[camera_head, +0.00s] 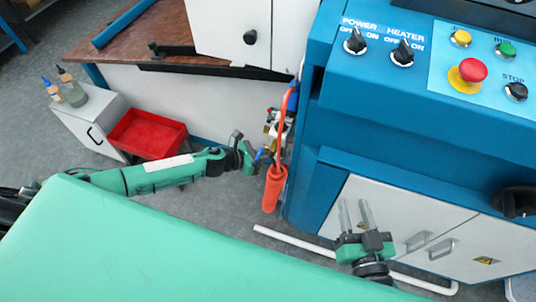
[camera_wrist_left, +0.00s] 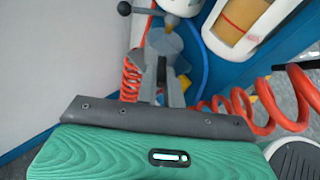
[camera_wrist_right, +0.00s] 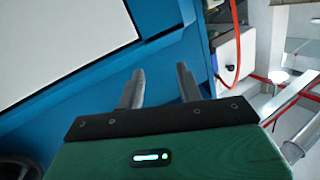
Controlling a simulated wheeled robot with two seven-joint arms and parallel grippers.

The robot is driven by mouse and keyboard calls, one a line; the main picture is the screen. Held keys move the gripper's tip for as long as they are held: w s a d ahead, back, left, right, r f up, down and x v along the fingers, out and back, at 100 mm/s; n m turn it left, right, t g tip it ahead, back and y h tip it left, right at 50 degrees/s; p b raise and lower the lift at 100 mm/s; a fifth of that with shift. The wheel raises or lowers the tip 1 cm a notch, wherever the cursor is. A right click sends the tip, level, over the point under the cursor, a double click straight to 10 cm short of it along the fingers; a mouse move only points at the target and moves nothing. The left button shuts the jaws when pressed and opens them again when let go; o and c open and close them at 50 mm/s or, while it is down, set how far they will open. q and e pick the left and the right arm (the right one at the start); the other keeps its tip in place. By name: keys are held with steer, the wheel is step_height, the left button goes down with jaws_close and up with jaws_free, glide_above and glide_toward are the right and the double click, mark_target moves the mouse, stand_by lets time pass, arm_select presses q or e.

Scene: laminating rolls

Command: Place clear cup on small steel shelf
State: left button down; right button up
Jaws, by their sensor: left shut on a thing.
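I cannot make out a clear cup or a small steel shelf for certain in any view. My left gripper (camera_head: 258,158) is beside the orange hose at the left side of the blue machine. In the left wrist view its fingers (camera_wrist_left: 163,85) are close together on a grey part (camera_wrist_left: 165,42), which I cannot name for sure; the fingers partly hide it. My right gripper (camera_head: 357,212) is in front of the machine's white lower doors. In the right wrist view its fingers (camera_wrist_right: 158,88) are apart with nothing between them.
The blue machine (camera_head: 400,120) with knobs and buttons fills the right side. An orange hose (camera_head: 275,188) hangs at its left side. A red bin (camera_head: 148,134) and a white cabinet (camera_head: 92,118) bearing bottles stand at the left. A white pipe (camera_head: 290,240) runs low along the floor.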

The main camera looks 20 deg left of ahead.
arm_select(q)
steer(key=shift+f, duration=0.15)
arm_select(e)
steer(key=shift+w+r+t, duration=0.15)
steer(key=shift+r+t, duration=0.15)
steer(key=shift+r, duration=0.1)
arm_select(q)
steer(key=c, duration=1.5)
jaws_free()
arm_select(e)
steer(key=shift+w+d+r, duration=0.1)
